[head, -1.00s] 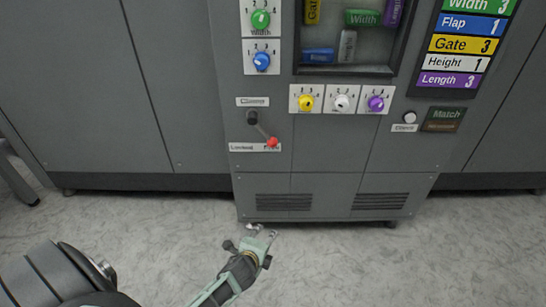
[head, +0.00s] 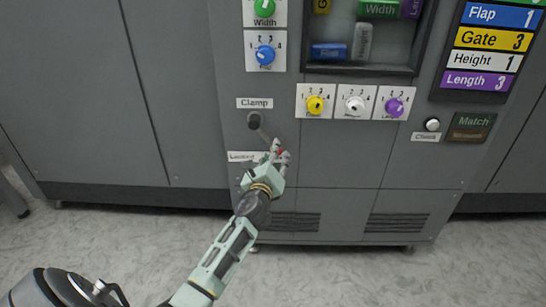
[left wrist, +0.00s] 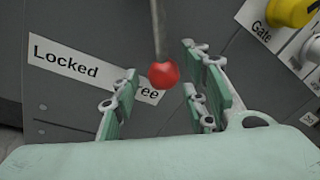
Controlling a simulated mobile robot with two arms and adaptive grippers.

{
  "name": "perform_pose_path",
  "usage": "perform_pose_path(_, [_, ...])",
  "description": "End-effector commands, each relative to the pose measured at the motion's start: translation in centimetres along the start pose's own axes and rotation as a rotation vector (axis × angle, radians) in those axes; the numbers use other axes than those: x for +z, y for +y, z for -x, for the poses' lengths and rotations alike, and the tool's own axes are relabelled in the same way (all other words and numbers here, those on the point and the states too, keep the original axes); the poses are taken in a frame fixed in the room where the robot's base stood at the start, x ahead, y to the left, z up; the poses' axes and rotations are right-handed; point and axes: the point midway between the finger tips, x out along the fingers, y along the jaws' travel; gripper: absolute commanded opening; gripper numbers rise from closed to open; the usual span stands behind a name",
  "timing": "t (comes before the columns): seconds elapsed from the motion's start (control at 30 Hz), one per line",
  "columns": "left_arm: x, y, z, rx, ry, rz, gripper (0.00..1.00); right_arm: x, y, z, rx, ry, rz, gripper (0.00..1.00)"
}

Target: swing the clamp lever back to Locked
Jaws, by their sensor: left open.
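The clamp lever has a dark pivot (head: 253,120) under the Clamp label (head: 268,103) and a grey rod (left wrist: 158,28) ending in a red ball (left wrist: 164,75). The ball is at the Free end of the label strip (left wrist: 66,60), whose Locked end lies to the left. My left gripper (head: 280,154) is open at the lever's end. In the left wrist view its fingers stand on either side of the ball, with gaps visible. Part of the word Free is hidden by a finger. My right gripper is in neither view.
Yellow (head: 315,104), white (head: 355,104) and purple (head: 394,106) dials sit above and right of the lever. A blue dial (head: 265,54) is above it. A round Check button (head: 432,124) is farther right. Bare panel lies around the lever.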

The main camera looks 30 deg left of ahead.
Motion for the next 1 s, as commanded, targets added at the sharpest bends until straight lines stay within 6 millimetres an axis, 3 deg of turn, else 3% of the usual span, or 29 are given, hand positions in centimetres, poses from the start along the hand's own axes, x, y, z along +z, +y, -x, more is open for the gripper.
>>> perform_pose_path(0.13, [0.00, 0.03, -0.99, 0.000, 0.000, 0.000, 0.41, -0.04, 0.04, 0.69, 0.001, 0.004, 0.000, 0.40])
perform_pose_path(0.4, [-0.01, 0.03, -1.08, 0.000, 0.001, 0.000, 0.40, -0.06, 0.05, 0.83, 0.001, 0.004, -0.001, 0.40])
perform_pose_path(0.87, [-0.02, 0.07, -1.06, 0.001, 0.001, 0.001, 0.00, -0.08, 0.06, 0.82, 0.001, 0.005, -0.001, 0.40])
perform_pose_path(1.0, [-0.02, 0.08, -1.06, 0.001, 0.001, 0.001, 0.00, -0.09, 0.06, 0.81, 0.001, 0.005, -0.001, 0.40])
